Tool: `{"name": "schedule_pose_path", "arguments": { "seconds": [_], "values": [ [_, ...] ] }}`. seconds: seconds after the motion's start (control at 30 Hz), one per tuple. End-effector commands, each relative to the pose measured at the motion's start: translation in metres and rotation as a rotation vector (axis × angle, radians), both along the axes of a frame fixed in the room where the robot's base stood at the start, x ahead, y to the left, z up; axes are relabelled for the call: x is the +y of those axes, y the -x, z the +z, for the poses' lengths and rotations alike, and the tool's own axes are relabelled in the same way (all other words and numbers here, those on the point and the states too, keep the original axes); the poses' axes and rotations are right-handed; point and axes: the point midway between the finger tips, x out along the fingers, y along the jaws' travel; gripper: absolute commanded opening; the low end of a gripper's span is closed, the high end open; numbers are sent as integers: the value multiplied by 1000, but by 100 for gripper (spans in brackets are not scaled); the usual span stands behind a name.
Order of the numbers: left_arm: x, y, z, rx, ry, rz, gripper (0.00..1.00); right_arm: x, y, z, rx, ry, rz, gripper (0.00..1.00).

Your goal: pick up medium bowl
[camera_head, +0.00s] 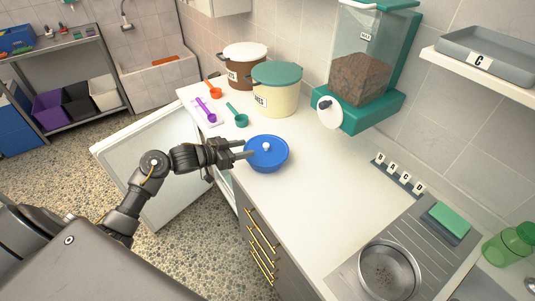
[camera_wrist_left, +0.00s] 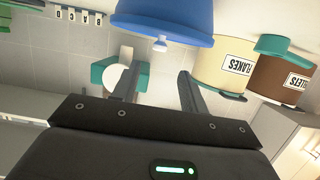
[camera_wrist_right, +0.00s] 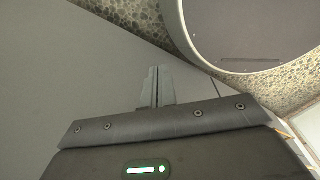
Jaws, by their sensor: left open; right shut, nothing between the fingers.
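In the left wrist view, which looks upside down, the blue bowl (camera_wrist_left: 165,18) shows beyond the two spread fingers (camera_wrist_left: 155,68). A silver metal bowl (camera_head: 388,270) sits by the drainboard at the lower right. My right gripper (camera_wrist_right: 155,75) is shut and empty, away from the counter, and is outside the head view.
Cream (camera_head: 277,95) and brown (camera_head: 240,72) lidded bins stand behind the blue bowl. Purple (camera_head: 206,110), orange (camera_head: 213,90) and teal (camera_head: 236,118) scoops lie nearby. An open white door (camera_head: 160,175) is below my left arm. The counter's middle is clear.

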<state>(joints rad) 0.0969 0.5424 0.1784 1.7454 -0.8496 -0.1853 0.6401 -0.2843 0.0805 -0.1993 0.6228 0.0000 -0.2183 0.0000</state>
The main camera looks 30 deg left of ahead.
Motion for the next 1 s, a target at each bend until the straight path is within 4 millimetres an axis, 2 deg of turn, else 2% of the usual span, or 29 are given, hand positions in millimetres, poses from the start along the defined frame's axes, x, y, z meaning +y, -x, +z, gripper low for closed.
{"name": "schedule_pose_path", "arguments": {
  "seconds": [0.1,0.23,0.33,0.43,0.53,0.67,0.8,0.9,1.0],
  "values": [
    [-11,-21,-4,1,4,0,44,-2,31,5,43,3,0,0],
    [-18,-35,-10,2,3,1,44,-3,49,7,66,5,1,0],
    [-21,-39,-12,1,1,-1,44,-3,36,7,51,5,1,0],
    [-21,-39,-13,2,-1,-1,44,-2,10,8,14,2,1,0],
    [-25,-43,-14,4,3,0,44,0,-6,13,-10,0,1,0],
    [-35,-58,-19,4,5,2,44,-1,-3,24,-5,0,1,0],
    [-43,-72,-27,2,4,1,44,-1,16,27,20,1,1,0],
    [-47,-78,-30,2,1,2,44,-1,24,28,32,2,1,0],
    [-48,-80,-32,2,0,1,44,-1,24,28,31,2,1,0]
  ]
}}
